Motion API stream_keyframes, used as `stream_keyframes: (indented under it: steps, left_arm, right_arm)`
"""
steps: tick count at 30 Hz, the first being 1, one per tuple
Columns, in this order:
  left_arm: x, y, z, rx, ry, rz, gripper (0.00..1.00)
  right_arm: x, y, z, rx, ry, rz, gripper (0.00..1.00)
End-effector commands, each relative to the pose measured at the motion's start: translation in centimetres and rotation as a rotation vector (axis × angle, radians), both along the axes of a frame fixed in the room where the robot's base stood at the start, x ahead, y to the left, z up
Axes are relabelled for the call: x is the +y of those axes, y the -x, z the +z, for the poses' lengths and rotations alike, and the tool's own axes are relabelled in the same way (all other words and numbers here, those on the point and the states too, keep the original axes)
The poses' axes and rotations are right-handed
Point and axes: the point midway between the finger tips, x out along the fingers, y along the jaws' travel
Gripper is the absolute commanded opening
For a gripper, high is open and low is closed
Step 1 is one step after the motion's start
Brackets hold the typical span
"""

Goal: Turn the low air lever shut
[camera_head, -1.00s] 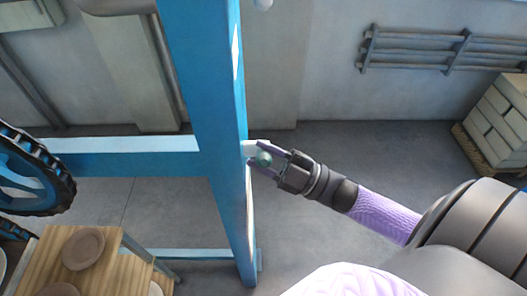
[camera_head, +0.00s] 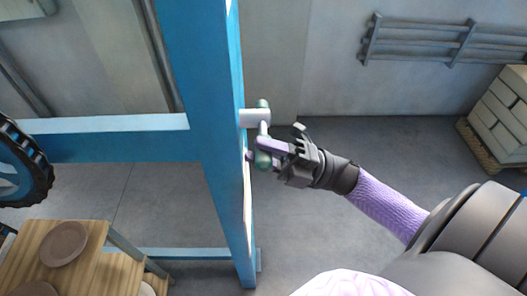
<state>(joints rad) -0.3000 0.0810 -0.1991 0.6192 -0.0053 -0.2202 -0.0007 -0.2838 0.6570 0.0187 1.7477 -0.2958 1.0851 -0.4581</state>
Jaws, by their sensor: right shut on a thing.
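The low air lever (camera_head: 264,128) is on the right face of the blue post (camera_head: 205,110). A pale stub carries it out to the right, and its arm hangs down to a teal knob at the lower end. My right gripper (camera_head: 264,153) comes in from the right and is shut on the lever at that knob, below the stub. The fingers hide part of the knob. My left gripper is not in view.
A blue crossbeam (camera_head: 110,137) runs left from the post. A black-rimmed wheel (camera_head: 22,170) and a wooden table (camera_head: 100,275) with brown plates (camera_head: 63,243) are at the left. Stacked pale blocks (camera_head: 503,115) stand far right. Floor behind my right arm is clear.

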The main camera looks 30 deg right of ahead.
Motion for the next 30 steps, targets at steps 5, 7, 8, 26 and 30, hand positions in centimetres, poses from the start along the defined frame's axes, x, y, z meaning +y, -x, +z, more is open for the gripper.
stream_keyframes:
  steps: [5, 7, 8, 26, 30]
  left_arm:
    - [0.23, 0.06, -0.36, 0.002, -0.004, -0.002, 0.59]
    - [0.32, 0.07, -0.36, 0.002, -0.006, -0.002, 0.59]
    - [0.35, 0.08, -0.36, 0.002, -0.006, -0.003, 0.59]
    - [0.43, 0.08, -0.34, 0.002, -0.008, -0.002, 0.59]
    - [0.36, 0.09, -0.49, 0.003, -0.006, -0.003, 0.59]
  right_arm:
    - [0.00, -0.01, -0.25, -0.014, 0.011, 0.000, 0.00]
    - [0.00, -0.01, -0.25, -0.017, 0.013, -0.001, 0.00]
    - [0.00, 0.00, -0.25, -0.016, 0.014, -0.001, 0.00]
    - [0.01, 0.00, -0.19, -0.017, 0.012, -0.001, 0.73]
    - [-0.22, 0.12, -0.41, -0.016, 0.012, -0.001, 0.73]
